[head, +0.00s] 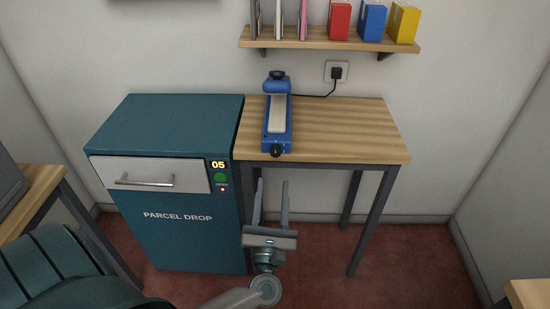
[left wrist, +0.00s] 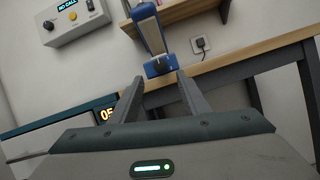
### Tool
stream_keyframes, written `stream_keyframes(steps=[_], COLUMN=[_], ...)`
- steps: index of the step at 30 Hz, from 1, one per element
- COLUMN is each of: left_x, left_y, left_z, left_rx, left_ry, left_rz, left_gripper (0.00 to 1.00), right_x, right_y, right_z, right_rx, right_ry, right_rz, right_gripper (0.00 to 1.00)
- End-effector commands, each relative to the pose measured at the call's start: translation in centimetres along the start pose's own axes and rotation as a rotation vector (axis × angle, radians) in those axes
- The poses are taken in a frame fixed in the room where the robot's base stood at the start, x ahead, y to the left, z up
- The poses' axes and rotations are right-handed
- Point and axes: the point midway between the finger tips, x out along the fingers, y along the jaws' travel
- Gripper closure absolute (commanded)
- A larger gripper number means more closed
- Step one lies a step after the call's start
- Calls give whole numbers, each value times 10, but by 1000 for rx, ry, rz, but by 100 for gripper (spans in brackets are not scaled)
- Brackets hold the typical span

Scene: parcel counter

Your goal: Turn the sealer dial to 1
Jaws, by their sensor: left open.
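The blue sealer (head: 267,122) stands on the left part of the wooden table, with a pale strip along its top. A black dial (head: 276,151) is on its front end, near the table's front edge; its setting is too small to read. In the left wrist view the sealer (left wrist: 150,32) is beyond my fingertips, with its dark dial (left wrist: 159,65) between them. My left gripper (head: 272,184) is open and empty, in front of and below the table's front edge, apart from the dial. My right gripper is not in view.
The teal parcel drop cabinet (head: 180,243) stands left of the table (head: 350,130). A shelf (head: 330,41) with boxes hangs above. A plug and cord (head: 336,73) are behind the sealer. The table's right part is clear. A control box (left wrist: 75,20) shows in the left wrist view.

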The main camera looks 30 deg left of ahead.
Motion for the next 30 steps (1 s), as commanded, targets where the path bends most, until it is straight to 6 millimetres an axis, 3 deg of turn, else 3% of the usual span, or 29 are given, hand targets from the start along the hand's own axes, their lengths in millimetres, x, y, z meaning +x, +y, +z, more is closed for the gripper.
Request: stream_keyframes(steps=[6, 15, 29, 30], left_x=[42, 80, 88, 88], left_y=[1, 0, 0, 0], left_z=[2, 1, -1, -1], left_rx=[2, 2, 1, 1], left_ry=[-2, -1, 1, 1], left_rz=[1, 0, 0, 0], left_gripper=[58, 58, 58, 68], right_x=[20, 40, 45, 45], right_y=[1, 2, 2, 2], right_z=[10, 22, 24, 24], right_rx=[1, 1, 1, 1], right_ry=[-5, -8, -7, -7], right_rz=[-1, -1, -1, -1], right_gripper=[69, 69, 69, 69])
